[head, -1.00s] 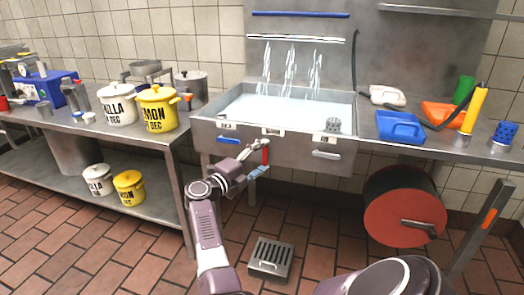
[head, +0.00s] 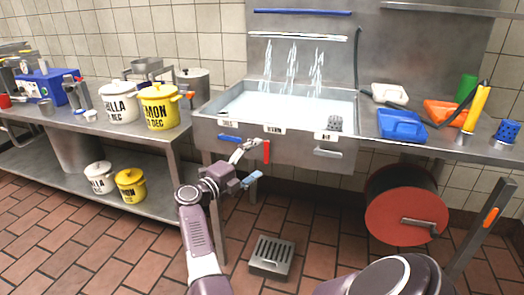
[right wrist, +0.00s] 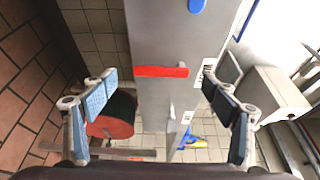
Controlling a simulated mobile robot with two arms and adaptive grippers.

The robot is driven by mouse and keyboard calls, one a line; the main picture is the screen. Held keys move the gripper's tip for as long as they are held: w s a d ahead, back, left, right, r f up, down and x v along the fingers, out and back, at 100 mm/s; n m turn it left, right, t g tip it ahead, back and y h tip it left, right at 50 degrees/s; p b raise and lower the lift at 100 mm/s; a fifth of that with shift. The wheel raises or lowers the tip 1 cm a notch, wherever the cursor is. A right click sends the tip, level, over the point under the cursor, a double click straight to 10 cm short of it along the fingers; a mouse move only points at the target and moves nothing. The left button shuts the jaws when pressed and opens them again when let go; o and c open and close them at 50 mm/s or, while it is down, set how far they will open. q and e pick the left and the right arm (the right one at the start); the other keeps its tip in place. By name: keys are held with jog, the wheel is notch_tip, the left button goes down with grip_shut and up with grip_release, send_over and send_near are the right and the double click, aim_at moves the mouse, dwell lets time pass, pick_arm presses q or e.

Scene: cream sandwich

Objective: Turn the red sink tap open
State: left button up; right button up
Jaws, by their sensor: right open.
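The red tap handle (head: 266,151) stands upright at the front of the sink (head: 300,144), below its rim. My right gripper (head: 256,162) is open just in front of it, to its lower left in the head view. In the right wrist view the red handle (right wrist: 162,71) lies level as a short bar on the grey sink front, between and beyond the two blue-padded fingers (right wrist: 158,90). There is a visible gap on both sides, and the fingers do not appear to touch it. My left gripper is not in view.
A blue tap handle (head: 228,139) is left of the red one. Water streams (head: 292,70) fall into the sink. A red hose reel (head: 405,205) hangs at right below the counter. A grey grate (head: 271,256) is on the floor. White and yellow pots (head: 159,108) stand left.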

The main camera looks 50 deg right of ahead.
jog(key=a, duration=0.4)
dwell(0.5)
